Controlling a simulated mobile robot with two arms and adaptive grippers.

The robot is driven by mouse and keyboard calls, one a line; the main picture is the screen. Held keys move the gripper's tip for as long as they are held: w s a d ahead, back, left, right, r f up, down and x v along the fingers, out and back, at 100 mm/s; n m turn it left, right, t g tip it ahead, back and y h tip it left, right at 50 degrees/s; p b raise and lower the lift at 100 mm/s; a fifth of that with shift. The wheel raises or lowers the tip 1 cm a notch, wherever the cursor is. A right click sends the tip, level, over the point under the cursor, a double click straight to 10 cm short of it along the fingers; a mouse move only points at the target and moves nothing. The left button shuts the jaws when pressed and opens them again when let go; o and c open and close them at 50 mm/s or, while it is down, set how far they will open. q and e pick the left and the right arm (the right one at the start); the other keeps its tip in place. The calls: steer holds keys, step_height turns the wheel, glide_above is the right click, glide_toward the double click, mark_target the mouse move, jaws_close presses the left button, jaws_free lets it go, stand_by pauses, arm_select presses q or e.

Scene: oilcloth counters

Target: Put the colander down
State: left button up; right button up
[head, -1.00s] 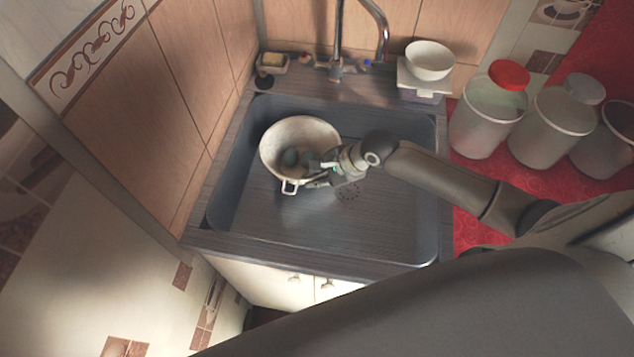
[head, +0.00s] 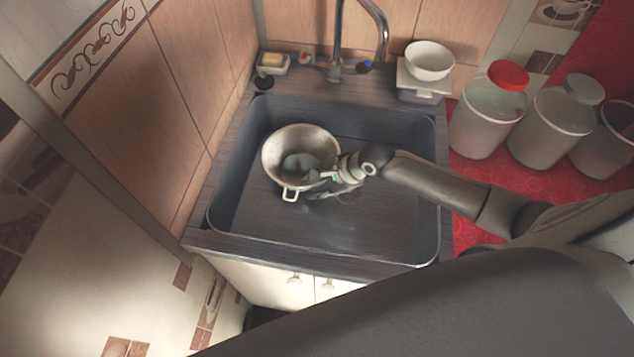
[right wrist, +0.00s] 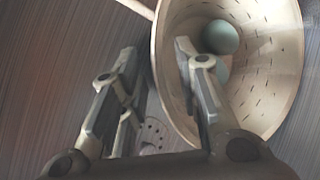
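The colander (head: 276,163) is a pale round bowl with slots and a small handle at its front. It sits in the left part of the dark sink (head: 380,235), seemingly on the sink floor. Greenish round things lie inside it. My right gripper (head: 314,183) is at its right front rim. In the right wrist view the colander (right wrist: 275,95) shows my right gripper (right wrist: 158,52) with fingers spread, one inside the wall and one outside. A gap shows between the outer finger and the wall. My left gripper is not in view.
A faucet (head: 337,45) stands behind the sink. A white bowl (head: 429,60) on a scale is at the back right, a soap dish (head: 272,66) at the back left. Several jars, one red-lidded (head: 487,118), stand on the red counter. The sink's right and front floor is clear.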

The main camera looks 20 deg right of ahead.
steer(key=shift+r, duration=0.1)
steer(key=v, duration=1.2)
steer(key=shift+p, duration=0.3)
